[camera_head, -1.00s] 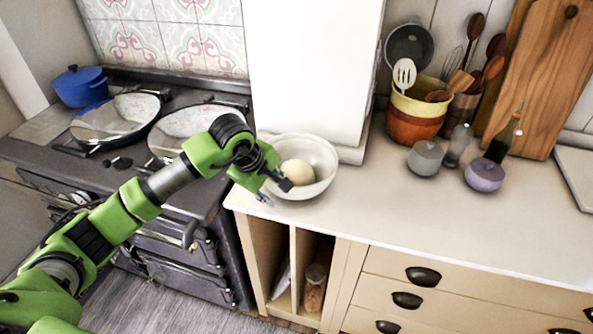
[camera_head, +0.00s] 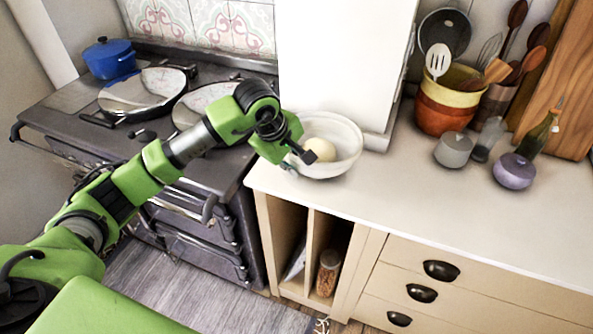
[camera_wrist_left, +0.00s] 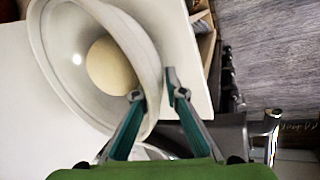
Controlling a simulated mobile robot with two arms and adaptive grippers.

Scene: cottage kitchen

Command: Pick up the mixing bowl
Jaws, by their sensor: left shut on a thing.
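The white mixing bowl (camera_head: 347,137) is at the left end of the pale countertop, with a pale round thing (camera_head: 320,150) like an egg or dough ball inside. My left gripper (camera_head: 297,160) is at its near left rim. In the left wrist view, the bowl (camera_wrist_left: 52,62) fills the upper left, and the gripper (camera_wrist_left: 154,84) has one finger inside and one outside the wall, shut on the rim. I cannot tell whether the bowl's base touches the counter. My right gripper is not in view.
A stove with two round lids (camera_head: 143,93) and a blue pot (camera_head: 108,58) stands left. A white block (camera_head: 343,60) rises behind the bowl. A grey jar (camera_head: 453,150), a purple jar (camera_head: 514,171) and a utensil pot (camera_head: 443,118) stand right. The front counter is clear.

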